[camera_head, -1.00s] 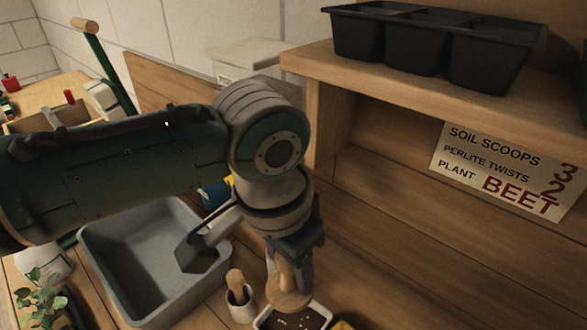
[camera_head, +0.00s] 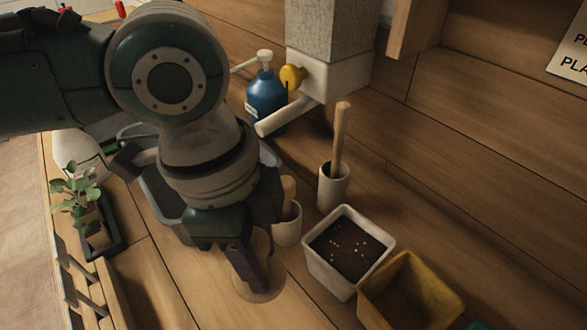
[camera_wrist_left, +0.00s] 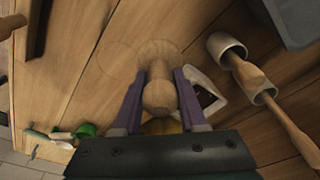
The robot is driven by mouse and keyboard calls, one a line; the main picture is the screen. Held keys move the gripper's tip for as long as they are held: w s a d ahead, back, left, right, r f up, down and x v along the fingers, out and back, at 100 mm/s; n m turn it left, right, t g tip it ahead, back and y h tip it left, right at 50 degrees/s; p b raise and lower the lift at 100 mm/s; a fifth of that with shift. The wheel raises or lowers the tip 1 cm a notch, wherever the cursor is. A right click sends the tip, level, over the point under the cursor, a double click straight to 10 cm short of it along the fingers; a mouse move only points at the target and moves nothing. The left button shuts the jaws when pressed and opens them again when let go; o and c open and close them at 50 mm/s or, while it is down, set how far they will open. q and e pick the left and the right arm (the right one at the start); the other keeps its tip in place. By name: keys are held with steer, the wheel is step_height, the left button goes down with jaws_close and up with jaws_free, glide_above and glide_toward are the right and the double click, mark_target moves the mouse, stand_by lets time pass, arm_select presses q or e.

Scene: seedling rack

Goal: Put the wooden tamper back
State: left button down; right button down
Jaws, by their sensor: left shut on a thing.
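The wooden tamper (camera_wrist_left: 158,97) is gripped by its handle between the fingers of my left gripper (camera_wrist_left: 160,92). Its round base (camera_head: 268,287) shows below the fingers in the head view, low over the bench or on it; I cannot tell if it touches. The gripper (camera_head: 248,278) hides most of the handle there. In the wrist view a faint ring (camera_wrist_left: 104,58) is marked on the bench, just left of the tamper base. My right gripper is out of view.
A white pot of soil (camera_head: 318,268) and a yellow pot (camera_head: 382,312) stand right of the gripper. Two white cups (camera_head: 333,190) (camera_head: 288,232) holding wooden-handled tools stand behind it. A blue bottle (camera_head: 265,100) is farther back. Bare bench lies in front.

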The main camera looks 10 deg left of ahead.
arm_select(q)
step_height(320, 180, down, 4)
steer(key=shift+f, duration=0.15)
steer(key=shift+f+b, duration=0.7)
steer(key=shift+f, duration=1.2)
steer(key=shift+f, duration=0.15)
steer(key=shift+c, duration=2.3)
jaws_free()
steer(key=shift+r, duration=0.4)
steer(key=r, duration=0.3)
steer(key=a+r+p, duration=0.1)
steer(key=r, duration=0.3)
steer(key=r+p, duration=0.1)
steer(key=r, duration=0.3)
steer(key=shift+s+a+r, duration=0.1)
steer(key=shift+a+r, duration=0.1)
steer(key=shift+a, duration=0.2)
